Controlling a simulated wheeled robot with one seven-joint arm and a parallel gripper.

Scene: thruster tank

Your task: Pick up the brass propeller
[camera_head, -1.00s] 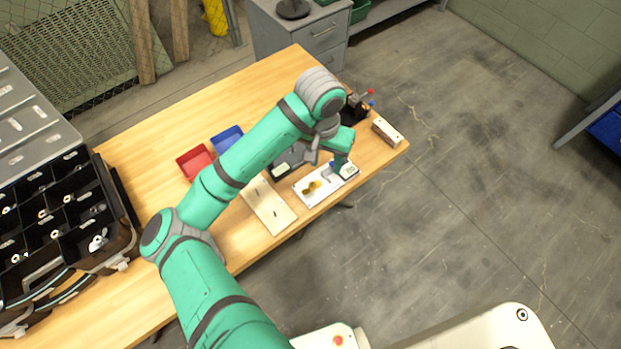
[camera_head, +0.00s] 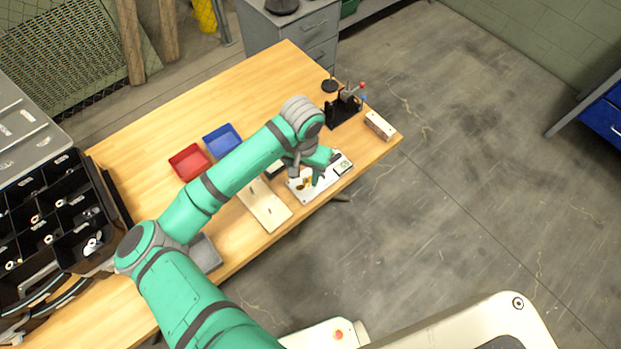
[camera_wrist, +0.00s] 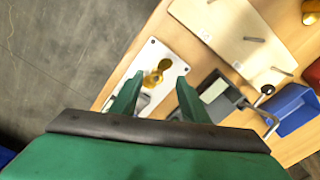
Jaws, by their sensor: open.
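The brass propeller (camera_wrist: 155,75) lies on a white plate (camera_wrist: 153,50) in the wrist view. In the head view the propeller (camera_head: 303,184) is partly hidden by my gripper, on the white plate (camera_head: 309,193) near the table's front edge. My gripper (camera_wrist: 158,90) is open, with its two green fingers apart. In the wrist view the propeller shows between and just beyond the fingertips. I cannot tell the height gap between them. In the head view my gripper (camera_head: 316,180) is over the plate, right beside the propeller.
A pale board with slots (camera_head: 264,205) lies left of the plate. Red (camera_head: 190,162) and blue (camera_head: 222,140) bins stand farther back. A black fixture (camera_head: 343,110) and a small block (camera_head: 380,126) are at the right end. A black compartment organiser (camera_head: 60,215) stands at the left.

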